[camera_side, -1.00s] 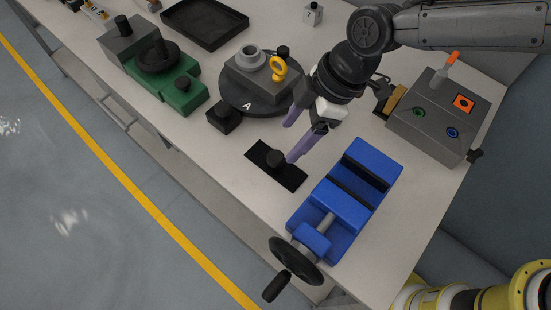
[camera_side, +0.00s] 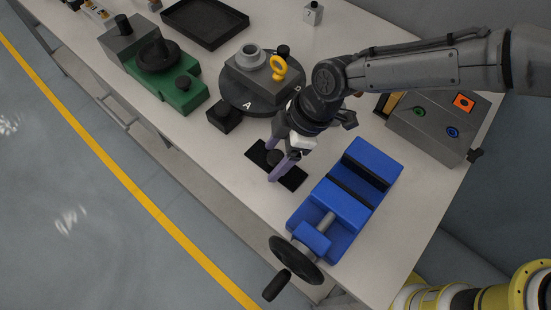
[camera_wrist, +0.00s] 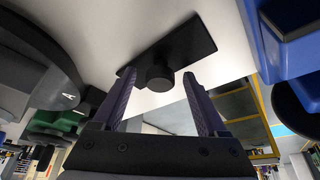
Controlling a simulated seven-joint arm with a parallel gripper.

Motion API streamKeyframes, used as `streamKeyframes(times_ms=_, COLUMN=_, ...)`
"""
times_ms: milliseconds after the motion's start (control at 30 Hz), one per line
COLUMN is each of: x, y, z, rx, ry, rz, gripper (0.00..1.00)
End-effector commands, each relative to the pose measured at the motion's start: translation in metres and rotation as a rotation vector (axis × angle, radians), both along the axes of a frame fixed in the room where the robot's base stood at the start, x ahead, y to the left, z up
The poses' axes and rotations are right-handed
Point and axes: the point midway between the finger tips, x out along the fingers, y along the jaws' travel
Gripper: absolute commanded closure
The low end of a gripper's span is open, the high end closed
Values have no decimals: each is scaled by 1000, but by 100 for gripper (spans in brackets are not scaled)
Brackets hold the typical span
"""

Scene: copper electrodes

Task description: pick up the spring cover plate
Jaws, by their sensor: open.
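The spring cover plate (camera_side: 292,178) is a flat black rectangle with a round black knob (camera_side: 274,157) standing up from its middle. It lies on the light bench top, left of the blue vise. My gripper (camera_side: 271,163) is open over the plate, its purple fingers on either side of the knob and partly covering the plate. In the wrist view the plate (camera_wrist: 185,45) shows beyond the fingertips, and the knob (camera_wrist: 157,78) appears in the gap of my gripper (camera_wrist: 159,76). I cannot tell whether either finger touches the knob.
A blue vise (camera_side: 350,207) with a black handwheel stands close on the right. A dark round turntable (camera_side: 246,104) with a grey block and yellow ring stands behind, beside a small black block (camera_side: 224,117). A grey box with coloured sockets (camera_side: 437,122) is at the right. The bench's front edge is near.

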Motion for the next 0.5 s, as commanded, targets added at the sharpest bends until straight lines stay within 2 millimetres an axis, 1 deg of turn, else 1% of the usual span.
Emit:
streamKeyframes(times_ms=33, x=0, y=0, z=0, rx=0, ry=0, rz=0, gripper=30)
streamKeyframes(times_ms=67, x=0, y=0, z=0, rx=0, ry=0, rz=0, gripper=35)
streamKeyframes(times_ms=100, x=0, y=0, z=0, rx=0, ry=0, rz=0, gripper=43)
streamKeyframes(times_ms=167, x=0, y=0, z=0, rx=0, ry=0, rz=0, gripper=53)
streamKeyframes(times_ms=200, x=0, y=0, z=0, rx=0, ry=0, rz=0, gripper=60)
streamKeyframes(times_ms=367, x=0, y=0, z=0, rx=0, ry=0, rz=0, gripper=89)
streamKeyframes(times_ms=400, x=0, y=0, z=0, rx=0, ry=0, rz=0, gripper=96)
streamKeyframes(times_ms=433, x=0, y=0, z=1, rx=0, ry=0, rz=0, gripper=100)
streamKeyframes(times_ms=500, x=0, y=0, z=1, rx=0, ry=0, rz=0, gripper=100)
